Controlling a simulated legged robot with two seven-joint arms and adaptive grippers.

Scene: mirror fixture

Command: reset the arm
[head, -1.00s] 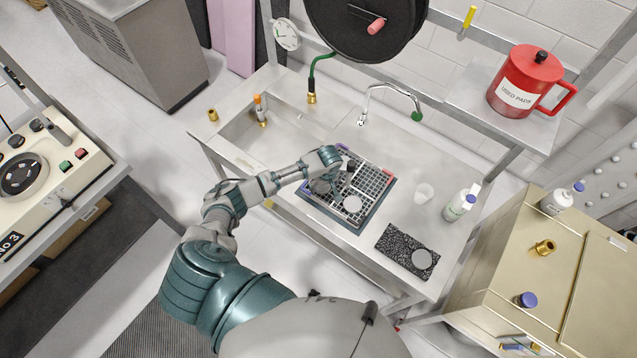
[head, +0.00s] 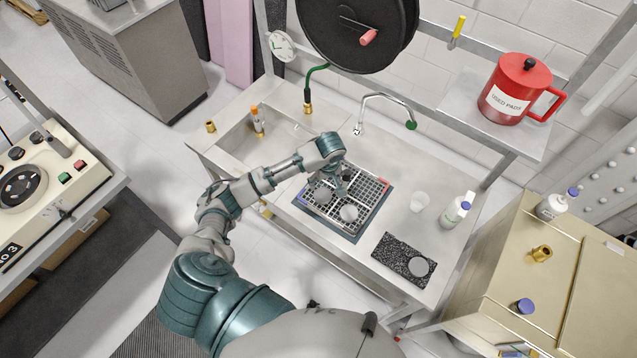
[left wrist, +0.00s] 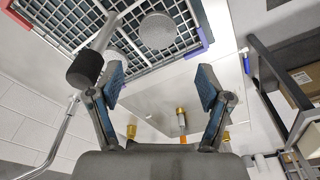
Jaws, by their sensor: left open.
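My left gripper (head: 341,186) is above the gridded rack (head: 371,220) on the steel sink bench. In the left wrist view its two fingers (left wrist: 161,88) are spread apart with nothing between them. A grey disc (head: 349,213) lies on the rack; a disc also shows in the left wrist view (left wrist: 157,30), apart from the fingers. A second grey disc (head: 323,194) is on the rack's left part, close to the gripper in the picture. A black-ended grey rod (left wrist: 86,70) shows beside the left-hand finger; whether they touch is unclear. My right gripper is not in view.
A tap (head: 385,97) and a hose reel (head: 350,30) are behind the rack. A red pot (head: 515,92) is on the shelf.

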